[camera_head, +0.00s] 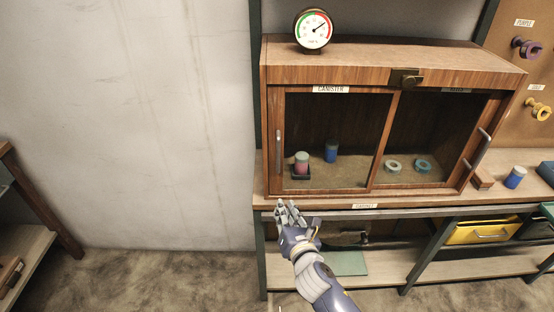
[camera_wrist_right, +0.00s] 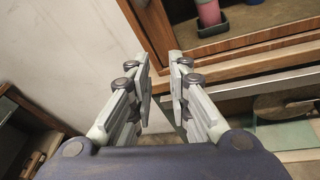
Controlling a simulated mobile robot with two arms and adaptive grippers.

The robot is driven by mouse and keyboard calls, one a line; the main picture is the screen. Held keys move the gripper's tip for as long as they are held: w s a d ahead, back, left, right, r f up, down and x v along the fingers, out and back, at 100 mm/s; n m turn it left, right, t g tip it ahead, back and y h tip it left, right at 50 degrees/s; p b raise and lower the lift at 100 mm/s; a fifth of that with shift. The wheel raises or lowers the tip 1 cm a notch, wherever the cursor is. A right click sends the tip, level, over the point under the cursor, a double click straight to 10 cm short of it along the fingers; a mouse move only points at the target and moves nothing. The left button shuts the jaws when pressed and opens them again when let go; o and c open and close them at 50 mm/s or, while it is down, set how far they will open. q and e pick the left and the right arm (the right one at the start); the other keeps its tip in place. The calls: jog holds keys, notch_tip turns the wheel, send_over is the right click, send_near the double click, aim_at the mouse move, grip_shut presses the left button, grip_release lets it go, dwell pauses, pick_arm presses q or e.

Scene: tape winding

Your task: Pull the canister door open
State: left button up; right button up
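The canister door (camera_head: 327,91) is the left glass-fronted door of a wooden cabinet (camera_head: 400,57), under a "CANISTER" label. It looks closed, with a vertical metal handle (camera_head: 279,147) along its left edge. Behind it are a pink canister with a grey lid (camera_head: 301,163) on a dark tray and a blue canister (camera_head: 331,151). My right gripper (camera_head: 289,207) is below the door's lower left corner, apart from the handle. In the right wrist view its fingers (camera_wrist_right: 162,75) are apart with nothing between them. My left gripper is not in view.
The cabinet stands on a workbench (camera_head: 410,200) whose front edge is close to my right gripper. A gauge (camera_head: 313,30) stands on top. The right compartment holds two rings (camera_head: 393,166); its door has a slanted handle (camera_head: 478,150).

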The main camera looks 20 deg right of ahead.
aim_at(279, 157)
notch_tip(279, 157, up, 11)
jog(key=n+t, duration=0.2)
jog(key=n, duration=0.2)
jog(key=shift+h, duration=0.4)
jog(key=w, duration=0.7)
jog(key=w+d+p, duration=0.1)
jog(key=w, duration=0.3)
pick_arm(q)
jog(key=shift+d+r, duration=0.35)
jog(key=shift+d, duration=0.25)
pick_arm(e)
jog(key=shift+d, duration=0.1)
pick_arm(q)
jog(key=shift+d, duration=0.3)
pick_arm(e)
grip_shut()
